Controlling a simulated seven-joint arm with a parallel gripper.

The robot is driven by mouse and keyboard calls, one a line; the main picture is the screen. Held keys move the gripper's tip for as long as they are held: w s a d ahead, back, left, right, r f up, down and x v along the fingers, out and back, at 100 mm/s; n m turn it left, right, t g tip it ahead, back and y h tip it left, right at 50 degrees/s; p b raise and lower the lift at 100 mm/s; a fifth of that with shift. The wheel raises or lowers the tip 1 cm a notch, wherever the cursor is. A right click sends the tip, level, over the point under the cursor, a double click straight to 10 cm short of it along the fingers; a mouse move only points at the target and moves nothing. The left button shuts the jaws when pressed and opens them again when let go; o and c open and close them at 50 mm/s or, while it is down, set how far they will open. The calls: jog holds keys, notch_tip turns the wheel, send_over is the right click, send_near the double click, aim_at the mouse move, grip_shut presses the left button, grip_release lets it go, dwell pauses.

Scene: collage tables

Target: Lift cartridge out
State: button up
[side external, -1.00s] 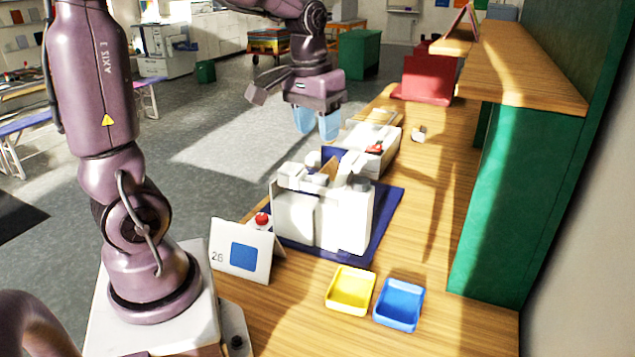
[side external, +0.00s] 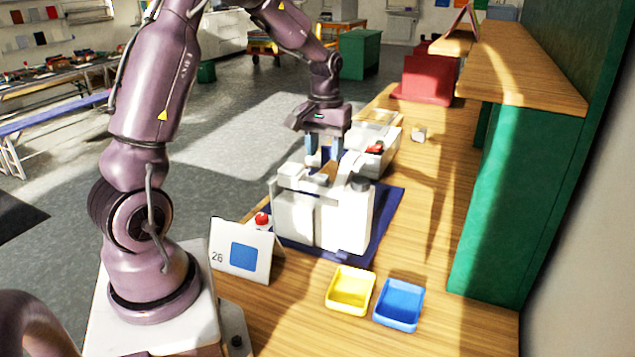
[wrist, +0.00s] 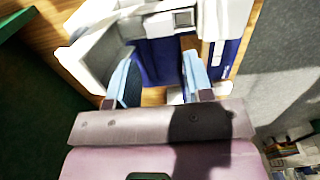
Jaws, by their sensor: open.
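A white machine (side external: 300,215) with an open top stands on a dark blue mat (side external: 384,220) on the wooden table. My gripper (side external: 323,155) is open, pointing down, with its fingers at the top opening of the machine. In the wrist view the two light-blue fingers (wrist: 158,62) are apart, with dark blue surface and a strip of wood showing between and beyond them. White machine parts (wrist: 90,60) lie around the fingers. I cannot tell a cartridge apart from the white and blue parts, nor whether a finger touches anything.
A yellow tray (side external: 351,290) and a blue tray (side external: 399,305) sit empty at the front. A card (side external: 242,252) marked 26 with a blue square stands left, by a red button (side external: 262,219). A green-sided shelf (side external: 512,190) borders the right. The table's right strip is mostly clear.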

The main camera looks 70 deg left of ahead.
aim_at(316, 181)
jog(key=f, duration=0.5)
jog(key=shift+s+d+f, duration=0.1)
jog(key=shift+s+d, duration=0.05)
jog(key=shift+s, duration=0.15)
jog(key=shift+c, duration=0.2)
jog(key=c, duration=0.6)
jog(key=shift+c, duration=0.2)
jog(key=shift+r, duration=0.2)
